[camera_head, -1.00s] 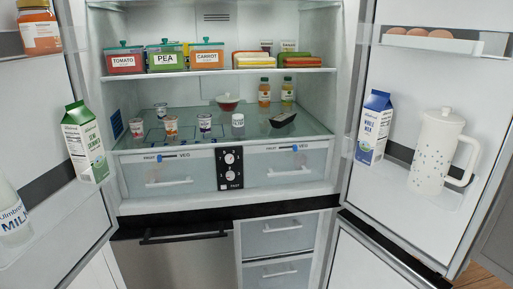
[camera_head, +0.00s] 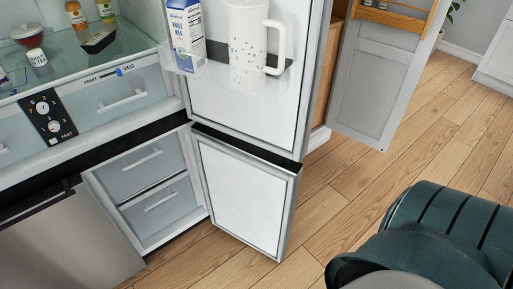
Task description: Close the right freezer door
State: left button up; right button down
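The right freezer door (camera_head: 240,194) is the low white panel under the upper fridge door. It is hinged at its left edge and stands open, swung outward over the wooden floor. The freezer compartment (camera_head: 147,180) beside it is exposed, with two drawers, an upper one (camera_head: 143,165) and a lower one (camera_head: 160,203). A dark green rounded part of my own arm or body shows at the lower right, apart from the door. Neither of my grippers is in view.
The upper right fridge door (camera_head: 309,80) is also open above the freezer door, with a carton (camera_head: 187,35) and a white pitcher (camera_head: 247,45) on its shelf. A grey cabinet door (camera_head: 377,85) stands open behind. Wooden floor (camera_head: 345,195) lies clear right of the freezer door.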

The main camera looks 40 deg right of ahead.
aim_at(252, 191)
jog(key=l+u, duration=0.15)
jog(key=l, duration=0.4)
jog(key=l+u, duration=0.2)
jog(key=l, duration=0.3)
jog(key=k+l+u, duration=0.15)
jog(key=l, duration=0.4)
jog(key=k+l+u, duration=0.15)
jog(key=l, duration=0.35)
jog(key=l+u, duration=0.2)
jog(key=l, duration=0.35)
jog(key=l+u, duration=0.15)
jog(key=l, duration=0.35)
jog(key=k+l+u, duration=0.2)
jog(key=l, duration=0.35)
jog(key=l+u, duration=0.2)
jog(key=l, duration=0.3)
jog(key=k+l+u, duration=0.1)
jog(key=l, duration=0.4)
